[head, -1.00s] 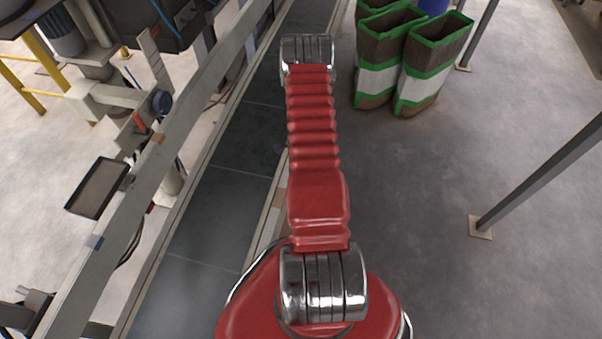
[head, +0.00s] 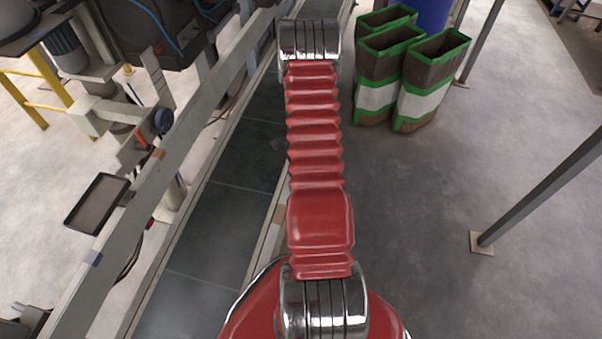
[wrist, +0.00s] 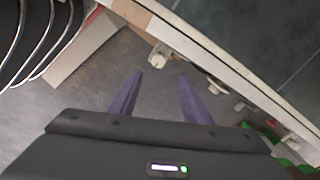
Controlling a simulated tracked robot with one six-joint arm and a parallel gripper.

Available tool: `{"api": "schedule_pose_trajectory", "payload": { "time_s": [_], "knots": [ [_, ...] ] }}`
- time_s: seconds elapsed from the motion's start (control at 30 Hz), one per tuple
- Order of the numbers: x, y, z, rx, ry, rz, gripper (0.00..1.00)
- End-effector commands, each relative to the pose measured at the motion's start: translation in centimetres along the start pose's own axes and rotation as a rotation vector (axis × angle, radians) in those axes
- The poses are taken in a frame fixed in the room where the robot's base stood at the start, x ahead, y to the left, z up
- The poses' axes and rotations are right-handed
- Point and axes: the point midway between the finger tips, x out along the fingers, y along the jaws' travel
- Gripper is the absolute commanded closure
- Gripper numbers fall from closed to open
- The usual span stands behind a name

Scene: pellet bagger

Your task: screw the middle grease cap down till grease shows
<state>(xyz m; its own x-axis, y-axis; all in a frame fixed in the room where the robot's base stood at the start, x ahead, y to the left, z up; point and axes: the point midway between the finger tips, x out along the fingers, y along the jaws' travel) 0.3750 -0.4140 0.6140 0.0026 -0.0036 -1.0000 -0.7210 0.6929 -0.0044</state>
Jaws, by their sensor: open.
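My gripper (wrist: 160,76) is open and empty in the wrist view, its two purple fingers apart and pointing toward the side rail of the conveyor. Several small pale fittings sit along the underside of that rail. The nearest fitting (wrist: 160,55) lies just beyond the fingertips. Another fitting (wrist: 217,88) is farther right, past the right finger, and a third (wrist: 247,112) is beyond it. They are too small and blurred to tell which is the middle grease cap, and no grease can be made out. The gripper is hidden in the head view, behind my red arm.
The dark conveyor belt (head: 215,230) runs along the left of my arm. Brown, green and white sacks (head: 385,75) stand at upper right, with a grey post (head: 540,190) nearer. A dark tray (head: 97,203) sits beyond the conveyor.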

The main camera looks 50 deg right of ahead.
Motion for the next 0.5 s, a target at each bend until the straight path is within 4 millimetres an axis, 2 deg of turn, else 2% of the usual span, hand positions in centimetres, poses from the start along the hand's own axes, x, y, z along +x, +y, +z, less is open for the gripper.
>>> {"api": "schedule_pose_trajectory", "payload": {
  "time_s": [0.33, 0.5],
  "knots": [
    [-0.3, -0.1, 0.2, -0.009, 0.000, -0.002, 0.55],
    [-2.7, -0.6, 1.6, -0.075, 0.002, -0.018, 0.55]
  ]
}}
